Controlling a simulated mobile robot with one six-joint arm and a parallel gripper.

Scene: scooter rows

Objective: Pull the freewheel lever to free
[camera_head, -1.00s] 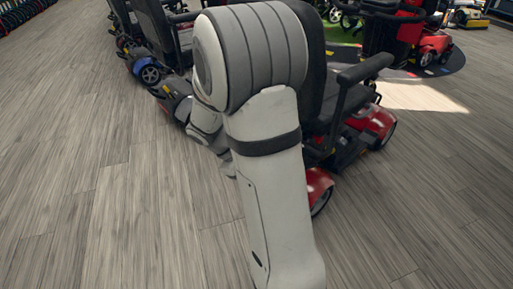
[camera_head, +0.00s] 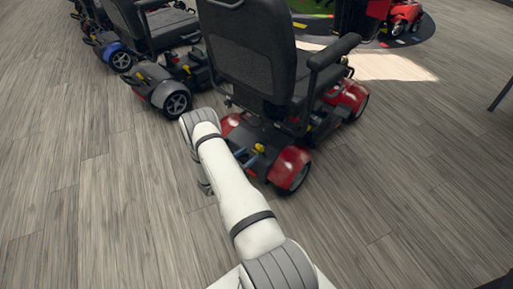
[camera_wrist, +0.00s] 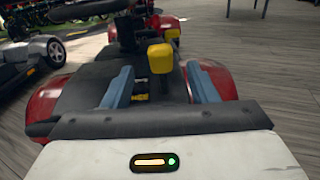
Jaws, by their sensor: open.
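The freewheel lever is a yellow knob (camera_wrist: 160,58) on the dark rear deck of the red scooter, between its two red rear fenders (camera_head: 293,162). The yellow knob also shows small in the head view (camera_head: 259,148). My gripper (camera_wrist: 159,72) is open, with its blue fingers pointing forward over the deck. In the wrist view, one finger lies to the left of the knob and one to the right. The knob appears slightly beyond the fingertips, and I see no contact. The lever's lower part and base are partly hidden.
The scooter's black seat (camera_head: 250,50) and armrest (camera_head: 335,50) rise above the rear deck. A grey scooter (camera_head: 155,92) stands close on the left, with more scooters behind it. A thin dark leg (camera_head: 502,93) stands at far right.

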